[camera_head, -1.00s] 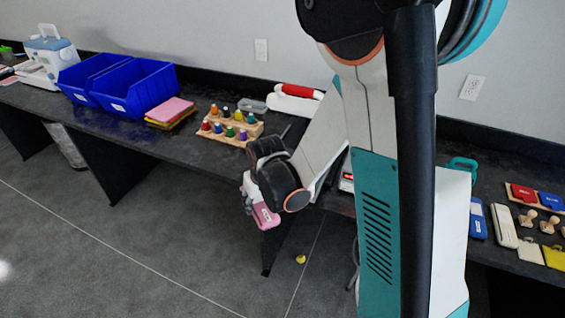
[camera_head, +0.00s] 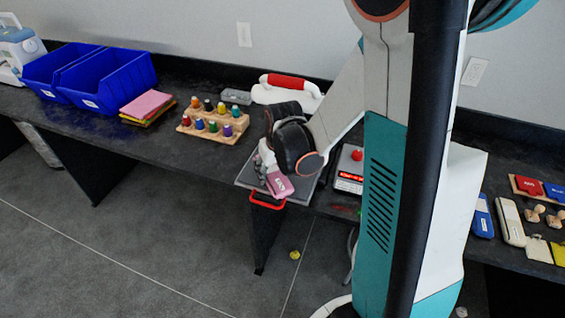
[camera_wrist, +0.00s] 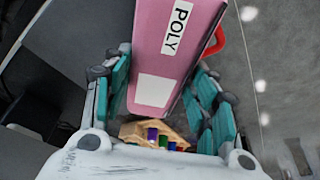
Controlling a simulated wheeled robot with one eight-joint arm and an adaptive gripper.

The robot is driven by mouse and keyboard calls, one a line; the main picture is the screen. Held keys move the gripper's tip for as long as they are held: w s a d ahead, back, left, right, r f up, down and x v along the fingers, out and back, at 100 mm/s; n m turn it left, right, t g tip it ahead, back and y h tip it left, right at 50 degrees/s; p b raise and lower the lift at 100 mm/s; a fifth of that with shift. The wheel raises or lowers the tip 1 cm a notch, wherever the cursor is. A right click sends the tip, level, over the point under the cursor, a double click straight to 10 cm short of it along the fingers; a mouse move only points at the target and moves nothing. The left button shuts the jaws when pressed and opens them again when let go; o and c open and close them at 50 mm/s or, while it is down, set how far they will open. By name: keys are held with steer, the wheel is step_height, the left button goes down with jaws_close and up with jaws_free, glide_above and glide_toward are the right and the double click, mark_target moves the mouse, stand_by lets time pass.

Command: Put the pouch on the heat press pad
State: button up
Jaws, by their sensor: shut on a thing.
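My gripper (camera_head: 266,178) is shut on a pink pouch (camera_head: 281,186) near the front edge of the bench. In the wrist view the pouch (camera_wrist: 160,88), with a white "POLY" label, sits between the two teal-padded fingers of my gripper (camera_wrist: 165,95). A flat grey plate with a red front handle, seemingly the heat press pad (camera_head: 248,183), shows below and around the gripper in the head view. The pouch overlaps its front part there; I cannot tell whether they touch. My gripper and wrist hide much of the plate.
Blue bins (camera_head: 125,85) and stacked coloured sheets (camera_head: 147,104) lie farther left. A white press top with a red handle (camera_head: 292,82) is behind my wrist. A control box (camera_head: 349,168) stands to the right.

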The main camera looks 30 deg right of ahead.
steer(key=w+d, duration=0.1)
steer(key=d, duration=0.1)
steer(key=w+d+b, duration=0.1)
steer(key=w+d, duration=0.3)
steer(key=shift+d+f+b, duration=0.15)
steer(key=shift+d+b, duration=0.1)
steer(key=shift+b, duration=0.05)
steer(key=shift+f+b, duration=0.85)
steer(key=shift+f, duration=0.75)
steer(key=shift+f, duration=0.2)
steer(key=o, duration=1)
steer(key=shift+r, duration=0.1)
steer(key=p+v, duration=0.4)
steer(key=v, duration=0.8)
steer(key=shift+r, duration=0.1)
